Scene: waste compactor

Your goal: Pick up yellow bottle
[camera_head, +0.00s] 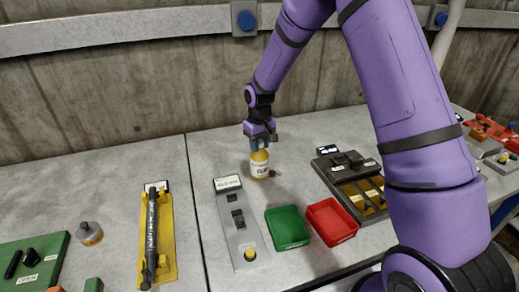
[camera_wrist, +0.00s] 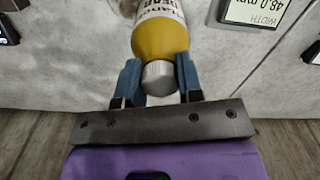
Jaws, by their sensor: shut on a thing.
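The yellow bottle (camera_head: 259,165) with a white label stands upright on the grey table at the back, left of the dark tray. My gripper (camera_head: 260,138) is over it from above, its fingers at the bottle's top. In the wrist view the bottle (camera_wrist: 160,40) shows its yellow shoulder, part of its label and a grey cap. My gripper's blue fingers (camera_wrist: 160,82) are shut on either side of the cap and neck. The bottle's base is hard to make out, so I cannot tell whether it touches the table.
A grey panel (camera_head: 240,225), a green bin (camera_head: 287,228) and a red bin (camera_head: 331,222) lie in front. A dark tray (camera_head: 336,166) with yellow compartments is to the right. A yellow holder (camera_head: 166,235) with a dark rod and a small bottle (camera_head: 89,233) are left. The back left table is clear.

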